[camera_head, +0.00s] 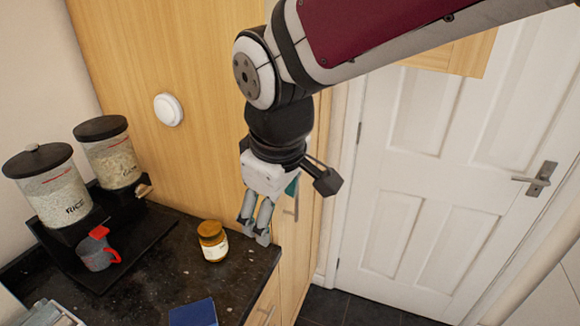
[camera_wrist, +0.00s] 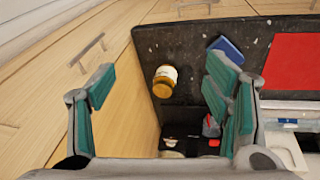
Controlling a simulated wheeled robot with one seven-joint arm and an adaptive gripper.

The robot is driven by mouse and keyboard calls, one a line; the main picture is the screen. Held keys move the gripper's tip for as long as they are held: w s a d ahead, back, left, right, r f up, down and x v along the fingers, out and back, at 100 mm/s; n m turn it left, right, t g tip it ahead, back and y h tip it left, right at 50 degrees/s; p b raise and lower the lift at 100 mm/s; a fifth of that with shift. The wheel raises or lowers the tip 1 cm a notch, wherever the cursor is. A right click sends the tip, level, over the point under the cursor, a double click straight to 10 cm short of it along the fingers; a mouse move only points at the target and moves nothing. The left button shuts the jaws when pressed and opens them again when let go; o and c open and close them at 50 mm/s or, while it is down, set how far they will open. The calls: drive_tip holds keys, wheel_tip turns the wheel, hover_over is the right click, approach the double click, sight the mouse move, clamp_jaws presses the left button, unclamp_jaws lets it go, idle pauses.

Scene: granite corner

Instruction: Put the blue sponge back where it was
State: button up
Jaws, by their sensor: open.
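The blue sponge (camera_head: 193,313) appears as a flat dark-blue block on the dark granite counter, cut off by the bottom edge of the head view. In the wrist view the blue sponge (camera_wrist: 228,48) lies near the counter's far edge, partly behind a finger. My gripper (camera_head: 254,226) points down near the counter's right edge, beside a jar, with nothing visible between its fingers. In the wrist view my gripper (camera_wrist: 165,85) has its teal-padded fingers wide apart, apart from the sponge.
A black stand (camera_head: 125,237) bears two dispensers and a grey measuring cup (camera_head: 97,252). A red flat item (camera_wrist: 293,65) lies on the counter. Wooden cabinets (camera_head: 200,90) rise behind.

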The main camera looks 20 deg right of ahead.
drive_tip(key=s+d+r+m+t, duration=0.2)
drive_tip(key=s+d+r+m, duration=0.2)
drive_tip(key=s+d+m, duration=0.3)
drive_tip(key=shift+s+d+r+m, duration=0.4)
drive_tip(key=shift+s+d, duration=0.15)
drive_tip(key=shift+s, duration=0.55)
